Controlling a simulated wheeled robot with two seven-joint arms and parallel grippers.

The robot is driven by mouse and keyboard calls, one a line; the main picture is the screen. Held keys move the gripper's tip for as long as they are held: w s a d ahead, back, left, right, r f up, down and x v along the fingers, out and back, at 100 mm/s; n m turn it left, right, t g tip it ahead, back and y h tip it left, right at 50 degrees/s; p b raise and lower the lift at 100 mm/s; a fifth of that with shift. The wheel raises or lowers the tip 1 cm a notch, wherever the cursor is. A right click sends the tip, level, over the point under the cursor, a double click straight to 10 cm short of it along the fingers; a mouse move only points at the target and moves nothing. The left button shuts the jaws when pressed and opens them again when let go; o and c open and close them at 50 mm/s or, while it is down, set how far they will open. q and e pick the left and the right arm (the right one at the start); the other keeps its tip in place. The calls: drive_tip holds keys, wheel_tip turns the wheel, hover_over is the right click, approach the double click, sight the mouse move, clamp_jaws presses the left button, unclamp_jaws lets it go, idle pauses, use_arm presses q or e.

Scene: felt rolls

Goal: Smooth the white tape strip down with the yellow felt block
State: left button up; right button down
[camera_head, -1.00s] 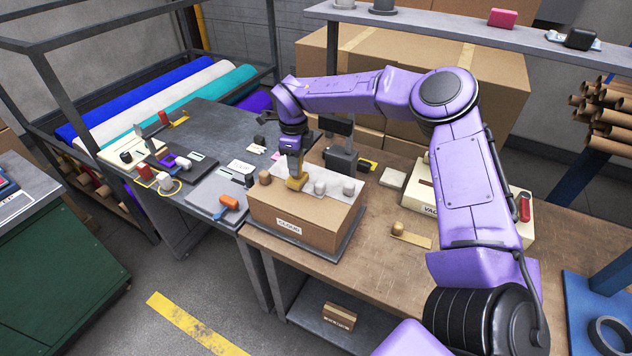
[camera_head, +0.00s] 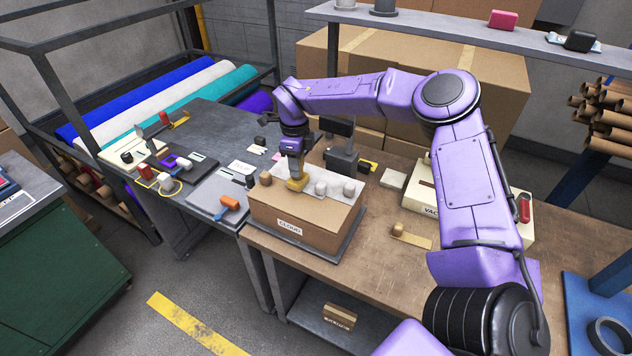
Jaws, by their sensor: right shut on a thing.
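My right gripper (camera_head: 296,176) points down and is shut on the yellow felt block (camera_head: 298,185). The block is at the top of the brown cardboard box (camera_head: 300,222) labelled CLOUD, at its middle left. A pale white strip (camera_head: 343,198) lies along the top of the box, and the block is at its left part. I cannot tell whether the block presses on the strip or just clears it. The gripper and block hide part of the strip. My left gripper is not in view.
A dark device (camera_head: 341,160) stands behind. An orange-handled tool (camera_head: 229,202) lies on the grey board at left.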

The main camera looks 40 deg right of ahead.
drive_tip(key=shift+s+d, duration=0.1)
drive_tip(key=shift+s, duration=0.1)
drive_tip(key=shift+s+d+p, duration=0.2)
drive_tip(key=shift+s+p, duration=0.15)
drive_tip(key=shift+s, duration=0.15)
drive_tip(key=shift+s+d, duration=0.3)
drive_tip(key=shift+s, duration=0.3)
drive_tip(key=shift+w+a, duration=0.1)
drive_tip(key=shift+w+a, duration=0.3)
drive_tip(key=shift+w, duration=0.5)
drive_tip(key=shift+w+a, duration=0.2)
drive_tip(key=shift+w, duration=0.1)
